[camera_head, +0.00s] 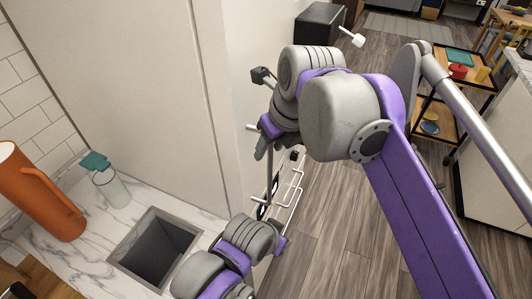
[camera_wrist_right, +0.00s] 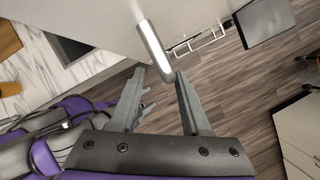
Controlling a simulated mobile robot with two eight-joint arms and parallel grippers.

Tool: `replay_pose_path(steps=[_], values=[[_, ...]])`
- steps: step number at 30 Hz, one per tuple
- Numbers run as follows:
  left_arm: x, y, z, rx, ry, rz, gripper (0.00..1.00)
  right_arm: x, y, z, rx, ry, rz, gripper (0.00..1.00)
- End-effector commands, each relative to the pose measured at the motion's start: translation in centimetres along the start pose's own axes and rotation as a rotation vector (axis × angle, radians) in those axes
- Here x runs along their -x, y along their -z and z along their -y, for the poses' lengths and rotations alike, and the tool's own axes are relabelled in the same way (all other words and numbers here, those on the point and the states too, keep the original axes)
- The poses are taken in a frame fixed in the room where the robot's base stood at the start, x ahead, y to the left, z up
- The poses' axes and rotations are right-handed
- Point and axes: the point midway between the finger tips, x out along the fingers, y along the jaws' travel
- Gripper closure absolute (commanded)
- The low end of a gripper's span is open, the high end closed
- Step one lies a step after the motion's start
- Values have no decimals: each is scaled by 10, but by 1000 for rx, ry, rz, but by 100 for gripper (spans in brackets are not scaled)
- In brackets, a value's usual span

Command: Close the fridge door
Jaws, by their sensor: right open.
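The fridge shows as a tall pale panel (camera_head: 140,70), with a second pale face (camera_head: 265,35) beyond its edge that looks like the door. How far the door stands open I cannot tell. A silver bar handle (camera_wrist_right: 153,48) sticks out from the pale surface in the wrist view. My right gripper (camera_wrist_right: 160,88) is open, its two fingers apart, with the bar's end just beyond the gap between them. In the head view this gripper (camera_head: 262,148) is small and partly hidden by my right arm.
A marble counter with a sunken basin (camera_head: 158,247), an orange pitcher (camera_head: 45,195) and a glass bottle (camera_head: 110,187) lies at left. A dark box (camera_head: 318,22) stands beyond the door. A cart (camera_head: 455,75) stands at right. Wooden floor (camera_head: 325,225) is clear between.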

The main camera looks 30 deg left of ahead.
Motion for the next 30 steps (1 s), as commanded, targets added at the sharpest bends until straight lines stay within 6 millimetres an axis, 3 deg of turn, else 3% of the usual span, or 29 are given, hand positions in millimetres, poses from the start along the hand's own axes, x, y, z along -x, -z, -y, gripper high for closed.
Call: replay_pose_path(steps=[3,9,30], values=[[2,3,0,0,0,-3,50,26,0,0,0,0,1,53],[3,5,0,0,0,-6,50,52,0,0,0,-1,1,53],[3,5,0,0,0,-6,50,58,3,3,16,4,1,53]])
